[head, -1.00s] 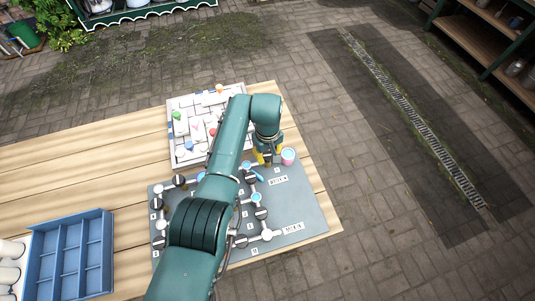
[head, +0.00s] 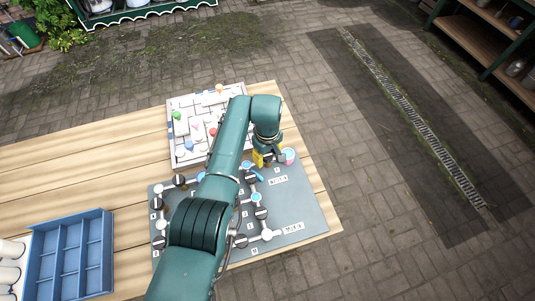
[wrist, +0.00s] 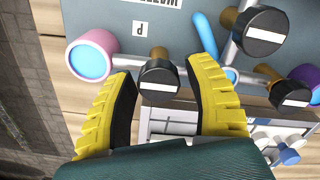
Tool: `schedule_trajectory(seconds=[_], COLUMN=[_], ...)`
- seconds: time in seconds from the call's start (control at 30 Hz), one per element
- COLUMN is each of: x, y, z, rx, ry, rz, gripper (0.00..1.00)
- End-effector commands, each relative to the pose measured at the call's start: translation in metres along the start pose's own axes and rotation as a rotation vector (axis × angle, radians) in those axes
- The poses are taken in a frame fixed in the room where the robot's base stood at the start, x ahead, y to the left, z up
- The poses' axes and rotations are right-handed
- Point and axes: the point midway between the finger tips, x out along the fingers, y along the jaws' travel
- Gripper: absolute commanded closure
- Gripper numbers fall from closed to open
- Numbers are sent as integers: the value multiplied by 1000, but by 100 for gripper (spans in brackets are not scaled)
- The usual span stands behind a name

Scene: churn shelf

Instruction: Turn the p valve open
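The p valve is a black round knob (wrist: 160,79) with a white stripe, below the upside-down "p" label (wrist: 139,28) in the wrist view. It sits on a pipe beside a pink-rimmed blue-filled cup (wrist: 91,60). The stripe lies across the picture, roughly along the pipe. My gripper (wrist: 163,68) has yellow fingers with black pads, one on each side of the knob. The fingers are apart, with a visible gap at the right; contact at the left is unclear. In the head view my gripper (head: 269,158) is beside the cup (head: 290,155) and hides the knob.
Other black knobs (wrist: 266,33) and pipes lie close at the right of the wrist view. The grey valve board (head: 305,211) sits at the table's right end. A white maze-like board (head: 181,104) lies behind it, and a blue divided tray (head: 76,253) stands left.

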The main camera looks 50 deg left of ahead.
Motion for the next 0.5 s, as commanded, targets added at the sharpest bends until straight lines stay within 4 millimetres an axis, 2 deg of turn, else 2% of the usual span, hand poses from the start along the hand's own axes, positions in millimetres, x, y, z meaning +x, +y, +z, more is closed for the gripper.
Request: schedule_trajectory(seconds=[0.07,0.37,0.5], x=[-1,-5,-24], y=[1,2,2], z=[0,-1,-2], rx=[0,1,1], ry=[1,3,5], rz=[2,5,7], gripper=[33,33,33])
